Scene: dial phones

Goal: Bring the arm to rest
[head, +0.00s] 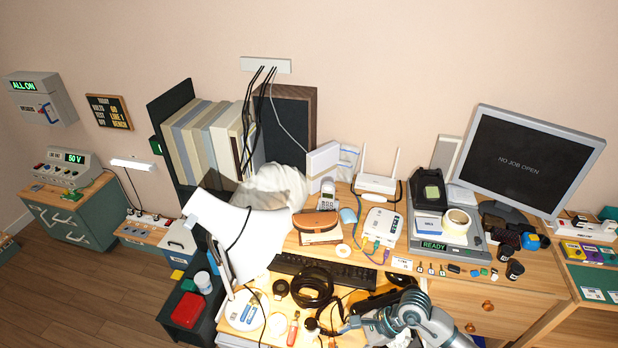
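My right arm comes in at the bottom right, grey and jointed. Its gripper (352,324) points left, low over the front of the desk near black cables and small tools. The fingers are small and partly lost among the cables, so I cannot tell how far apart they are or whether they hold anything. My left arm and gripper are not in view. A cordless phone (327,194) stands upright towards the back of the desk, behind a brown case (316,222).
A black keyboard (325,271) and coiled black cable (311,286) lie behind the gripper. A white router (377,184), a monitor (522,160) and a scale marked READY (449,240) stand farther back. A white sheet-like object (236,232) rises at left. The desk front is crowded.

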